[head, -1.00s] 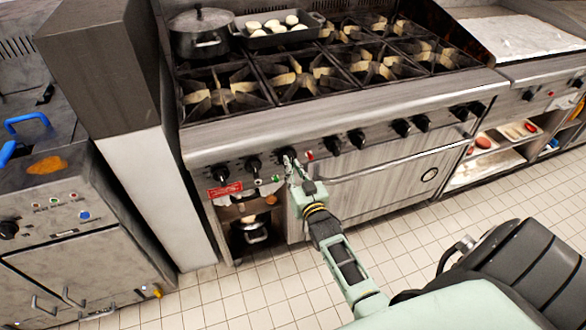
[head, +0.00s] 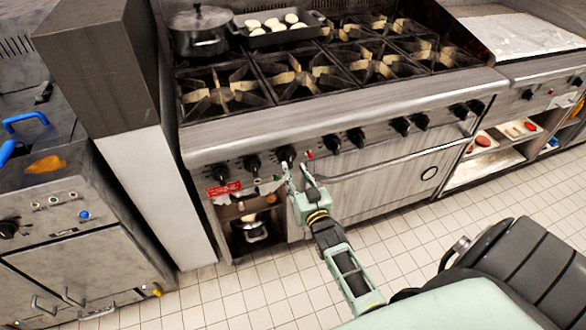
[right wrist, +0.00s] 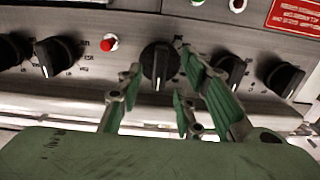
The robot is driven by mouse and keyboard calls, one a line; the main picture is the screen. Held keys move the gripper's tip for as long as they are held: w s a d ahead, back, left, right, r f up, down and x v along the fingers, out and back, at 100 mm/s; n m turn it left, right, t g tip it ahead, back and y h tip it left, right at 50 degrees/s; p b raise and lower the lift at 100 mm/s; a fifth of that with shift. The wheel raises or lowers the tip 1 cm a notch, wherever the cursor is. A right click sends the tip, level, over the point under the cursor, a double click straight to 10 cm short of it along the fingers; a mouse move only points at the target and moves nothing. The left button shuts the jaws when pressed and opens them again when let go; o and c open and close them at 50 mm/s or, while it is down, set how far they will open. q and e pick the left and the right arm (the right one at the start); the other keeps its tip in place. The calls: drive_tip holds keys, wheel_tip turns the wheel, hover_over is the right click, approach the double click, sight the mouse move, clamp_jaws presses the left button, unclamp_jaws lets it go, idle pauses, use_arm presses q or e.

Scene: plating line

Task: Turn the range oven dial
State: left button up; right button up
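The range oven (head: 385,182) has a row of black dials along its steel front panel. One black dial (head: 286,154) on the left part of the panel, left of a red light, is in front of my right gripper (head: 298,168). In the right wrist view this dial (right wrist: 157,66) has a pale pointer mark, close to vertical in the picture. My right gripper (right wrist: 155,88) is open, with its fingers spread to either side of the dial. No grip on it shows; whether a finger touches it I cannot tell. My left gripper is not in view.
Neighbouring dials sit close on both sides, such as one dial (right wrist: 58,56) and another dial (right wrist: 229,72). A red light (right wrist: 109,43) is near the dial. A pot (head: 199,32) and a tray (head: 262,39) of pale rounds stand on the range top. The tiled floor in front is clear.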

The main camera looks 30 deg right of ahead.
drive_tip(key=v, duration=0.9)
drive_tip(key=shift+s, duration=0.2)
drive_tip(key=s+a+f+n+g+y, duration=0.1)
drive_tip(key=s+a+f+g, duration=0.2)
drive_tip(key=f, duration=0.6)
drive_tip(key=s+a+f+n+g+y, duration=0.1)
drive_tip(key=s+a+f+g+y, duration=0.2)
drive_tip(key=f, duration=0.6)
drive_tip(key=s+a+f+g, duration=0.1)
drive_tip(key=s+a+f, duration=0.3)
drive_tip(key=f, duration=0.5)
drive_tip(key=s+f+n+g, duration=0.1)
drive_tip(key=s+f+g, duration=0.3)
drive_tip(key=s+f, duration=0.4)
drive_tip(key=s+f+n+g, duration=0.2)
drive_tip(key=s+f+g, duration=0.3)
drive_tip(key=s, duration=1.7)
wheel_tip(320, 180, down, 3)
drive_tip(key=shift+s+a+r, duration=0.1)
drive_tip(key=shift+s+a, duration=0.2)
drive_tip(key=shift+a, duration=0.15)
